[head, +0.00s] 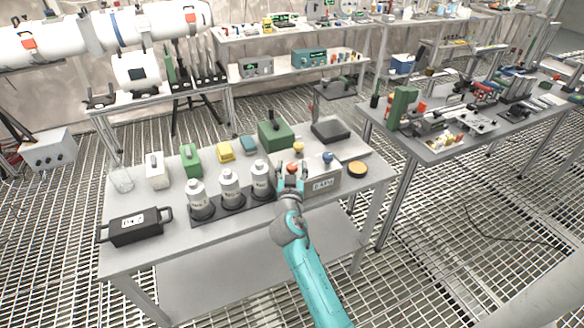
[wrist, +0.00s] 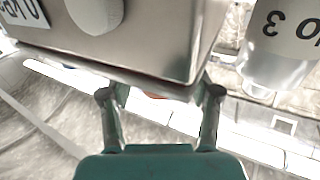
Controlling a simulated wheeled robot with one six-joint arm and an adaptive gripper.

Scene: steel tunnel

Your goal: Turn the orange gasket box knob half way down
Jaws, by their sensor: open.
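A grey metal box with a white label (head: 323,184) stands at the front right of the near table. A small orange-red knob (head: 292,168) shows at the box's left end, between my fingertips. My gripper (head: 291,174) is open there, its fingers apart. In the wrist view the box (wrist: 170,42) fills the top, label upside down, with a round grey knob (wrist: 95,12) on its face. My two fingers (wrist: 162,92) are spread below its edge. A sliver of orange-red (wrist: 157,96) shows between them, mostly hidden by the box. I cannot tell whether the fingers touch the knob.
A canister (head: 262,180) stands close left of my gripper, in a row on a dark tray; one marked No 3 (wrist: 284,45) shows in the wrist view. A yellow knob (head: 298,147) and a blue knob (head: 328,157) are near the box. A yellow disc (head: 357,169) lies right.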

